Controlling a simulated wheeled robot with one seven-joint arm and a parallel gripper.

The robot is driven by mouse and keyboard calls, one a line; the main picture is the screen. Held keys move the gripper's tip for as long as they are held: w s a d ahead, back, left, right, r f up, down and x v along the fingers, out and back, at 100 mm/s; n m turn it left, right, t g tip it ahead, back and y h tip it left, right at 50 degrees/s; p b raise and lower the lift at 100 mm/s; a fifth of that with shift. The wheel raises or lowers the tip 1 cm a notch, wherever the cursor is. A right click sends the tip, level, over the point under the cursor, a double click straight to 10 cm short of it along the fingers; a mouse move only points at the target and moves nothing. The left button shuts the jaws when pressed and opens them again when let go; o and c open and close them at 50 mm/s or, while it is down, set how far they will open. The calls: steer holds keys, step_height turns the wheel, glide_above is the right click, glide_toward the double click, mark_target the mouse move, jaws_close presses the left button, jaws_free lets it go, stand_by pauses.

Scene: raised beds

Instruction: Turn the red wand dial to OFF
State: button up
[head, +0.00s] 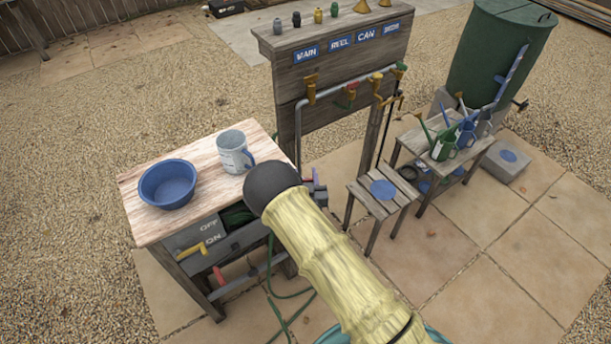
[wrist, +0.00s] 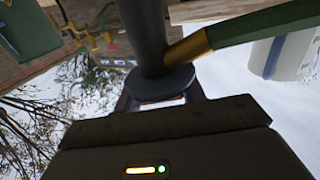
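In the head view a red grip (head: 219,275) sits low on the front of the wooden table; I cannot tell whether it is the wand dial. A grey panel with OFF and ON labels (head: 209,232) is above it, with a yellow handle (head: 190,251) beside ON. My gripper (head: 315,190) is mostly hidden behind my pale arm, right of the table. In the wrist view my gripper (wrist: 158,102) is beside a dark grey disc on a grey post (wrist: 150,35). A green rod with a brass end (wrist: 250,32) meets the post. Contact and finger opening are unclear.
A blue bowl (head: 168,184) and a grey mug (head: 233,152) stand on the table (head: 135,192). Behind is a tap board (head: 310,75). A small stool (head: 365,200), a bench with watering cans (head: 420,150) and a green tank (head: 495,55) stand right. Paving at lower right is clear.

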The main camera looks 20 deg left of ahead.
steer(key=shift+c, duration=0.9)
steer(key=shift+f+h+b, duration=0.1)
steer(key=shift+h+b, duration=0.2)
steer(key=shift+b, duration=0.15)
steer(key=shift+f+m+t+h+b, duration=0.1)
steer(key=shift+m+t+h+b, duration=0.2)
steer(key=shift+m+h+b, duration=0.45)
steer(key=m+h+b, duration=0.1)
steer(key=h+b, duration=0.1)
steer(key=m+h+b, duration=0.1)
steer(key=h+b, duration=0.1)
steer(key=shift+d+m+t, duration=0.25)
steer(key=shift+m+t, duration=0.05)
steer(key=shift+m, duration=0.05)
steer(key=h, duration=0.1)
steer(key=m+h+b, duration=0.2)
steer(key=h, duration=0.1)
steer(key=shift+s+d, duration=0.1)
steer(key=shift+d, duration=0.15)
steer(key=shift+m+h+b, duration=0.4)
steer(key=shift+m+h, duration=0.05)
steer(key=shift+m, duration=0.05)
steer(key=shift+r, duration=0.2)
steer(key=shift+d, duration=0.1)
